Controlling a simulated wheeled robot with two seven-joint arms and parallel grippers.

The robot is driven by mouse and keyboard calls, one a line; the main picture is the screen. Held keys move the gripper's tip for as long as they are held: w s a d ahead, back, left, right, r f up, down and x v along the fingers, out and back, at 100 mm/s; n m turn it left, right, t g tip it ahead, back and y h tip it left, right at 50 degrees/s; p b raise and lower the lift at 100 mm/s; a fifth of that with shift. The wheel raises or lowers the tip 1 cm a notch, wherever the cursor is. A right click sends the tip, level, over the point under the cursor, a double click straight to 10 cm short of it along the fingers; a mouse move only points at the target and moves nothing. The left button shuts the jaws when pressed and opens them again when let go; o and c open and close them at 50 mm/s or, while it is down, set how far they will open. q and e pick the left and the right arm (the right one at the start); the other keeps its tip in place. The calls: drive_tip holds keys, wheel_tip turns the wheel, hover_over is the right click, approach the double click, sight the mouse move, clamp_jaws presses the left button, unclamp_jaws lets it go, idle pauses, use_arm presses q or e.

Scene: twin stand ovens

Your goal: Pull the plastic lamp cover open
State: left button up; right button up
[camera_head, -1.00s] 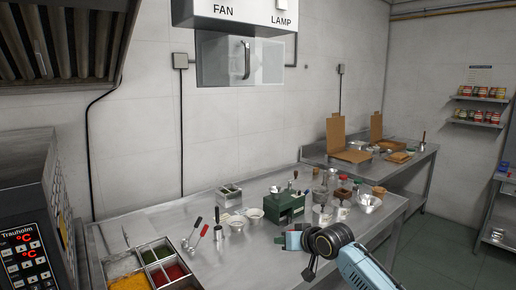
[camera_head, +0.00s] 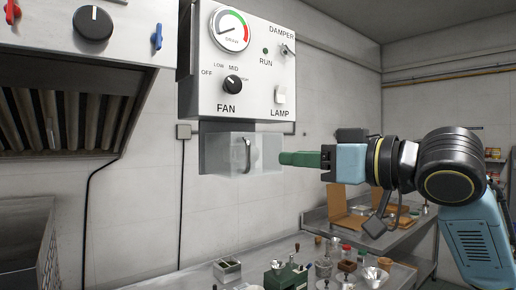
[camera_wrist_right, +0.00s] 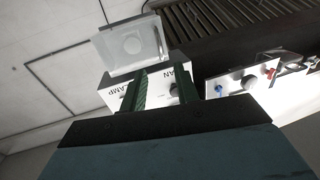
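The plastic lamp cover (camera_head: 218,150) is a clear, see-through box hanging under the white control panel. A dark upright handle (camera_head: 247,155) is on its front. The cover looks closed. My right gripper (camera_head: 284,158) points left at handle height, its green fingertips just right of the cover's edge in the head view. In the right wrist view, the two fingers (camera_wrist_right: 164,82) are apart with nothing between them, and the cover (camera_wrist_right: 130,47) is beyond their tips, with a round shape showing through it. I cannot tell the exact gap. My left gripper is not in view.
The control panel (camera_head: 240,70), with a gauge, a fan knob and a lamp switch, is right above the cover. A hood (camera_head: 70,90) is at the left. A steel table with bowls and jars is below. The air in front of the cover is free.

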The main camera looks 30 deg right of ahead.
sight(249, 155)
drive_tip(key=p+x, duration=0.3)
drive_tip(key=x, duration=0.6)
drive_tip(key=shift+w+a, duration=0.1)
drive_tip(key=shift+w, duration=0.2)
drive_tip(key=shift+f, duration=0.1)
clamp_jaws()
